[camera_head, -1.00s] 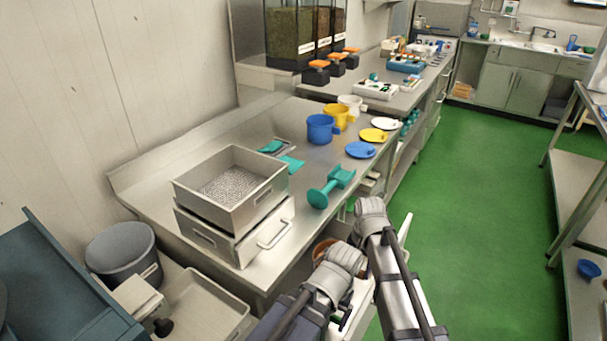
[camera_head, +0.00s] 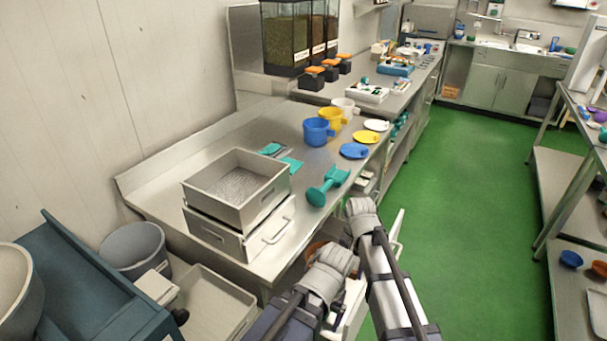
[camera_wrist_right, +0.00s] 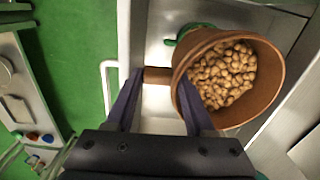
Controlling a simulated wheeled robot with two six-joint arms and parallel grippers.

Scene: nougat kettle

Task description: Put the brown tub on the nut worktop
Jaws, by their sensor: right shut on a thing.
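The brown tub (camera_wrist_right: 268,80) fills much of the right wrist view, full of pale tan nuts. My right gripper (camera_wrist_right: 157,76) is shut on its short side handle, with a finger on either side. In the head view only a sliver of the brown tub (camera_head: 313,250) shows behind my arm links, and the right jaws are hidden there. The tub is close to the front edge of a steel worktop (camera_head: 237,130). I cannot tell whether that is the nut worktop. My left gripper is not in view.
On the worktop are a stacked steel tray and drawer-like box (camera_head: 238,190), a teal scoop (camera_head: 328,187), blue and yellow jugs and coloured lids. A grey bin (camera_head: 133,250) stands at left. Shelving (camera_head: 575,210) stands at right. The green floor (camera_head: 460,220) between is clear.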

